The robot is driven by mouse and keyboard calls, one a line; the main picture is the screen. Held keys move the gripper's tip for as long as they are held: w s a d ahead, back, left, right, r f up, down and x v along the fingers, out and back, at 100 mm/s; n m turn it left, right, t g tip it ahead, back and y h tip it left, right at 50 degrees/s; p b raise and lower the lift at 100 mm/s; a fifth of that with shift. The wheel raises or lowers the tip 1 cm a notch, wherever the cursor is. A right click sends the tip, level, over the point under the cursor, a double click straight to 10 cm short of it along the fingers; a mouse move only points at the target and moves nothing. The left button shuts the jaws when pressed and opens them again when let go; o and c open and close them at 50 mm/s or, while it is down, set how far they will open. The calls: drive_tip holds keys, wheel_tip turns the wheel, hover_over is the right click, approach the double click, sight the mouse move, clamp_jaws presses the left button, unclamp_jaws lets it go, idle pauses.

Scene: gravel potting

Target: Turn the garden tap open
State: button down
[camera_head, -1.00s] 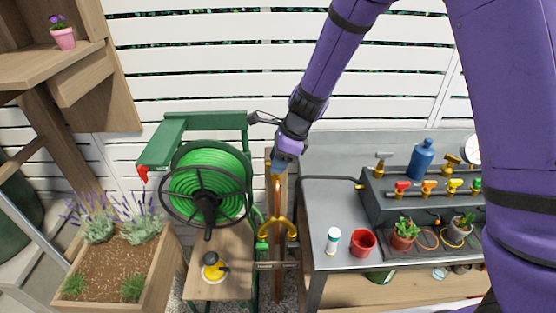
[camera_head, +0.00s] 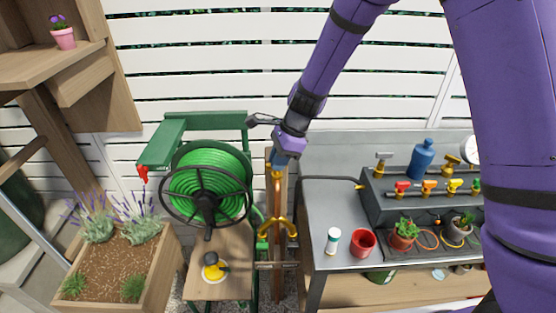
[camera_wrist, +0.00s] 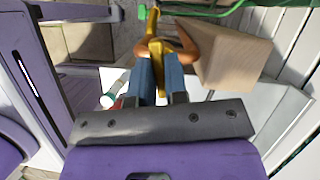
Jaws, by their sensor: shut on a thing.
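The garden tap is brass and copper-coloured and stands against a wooden post (camera_head: 278,275) in the middle of the head view. Its forked brass lower part (camera_head: 280,226) is in plain sight there. My gripper (camera_head: 276,172) is at the top of the tap, with its blue fingers pointing down. In the wrist view, my gripper (camera_wrist: 159,68) is shut on the tap's yellow handle (camera_wrist: 156,48). Copper-coloured parts show on either side of the handle. The fingers hide part of the handle, so I cannot tell how far it is turned.
A green hose reel (camera_head: 208,185) stands close on the left, above a small wooden stand. A grey bench (camera_head: 325,215) is close on the right, with a red cup (camera_head: 362,242) and a white bottle (camera_head: 332,240). A planter (camera_head: 160,275) is at the lower left.

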drive_tip(key=n+g, duration=0.1)
drive_tip(key=n, duration=0.2)
drive_tip(key=n+g+h, duration=0.1)
drive_tip(key=n, duration=0.3)
drive_tip(key=shift+w, duration=0.15)
drive_tip(key=n+g+h, duration=0.1)
drive_tip(key=n, duration=0.3)
drive_tip(key=shift+h, duration=0.3)
drive_tip(key=shift+a+n+h, duration=0.1)
drive_tip(key=shift+n+h, duration=0.7)
drive_tip(key=shift+n, duration=1.3)
drive_tip(key=c, duration=1.1)
unclamp_jaws()
drive_tip(key=shift+c, duration=0.2)
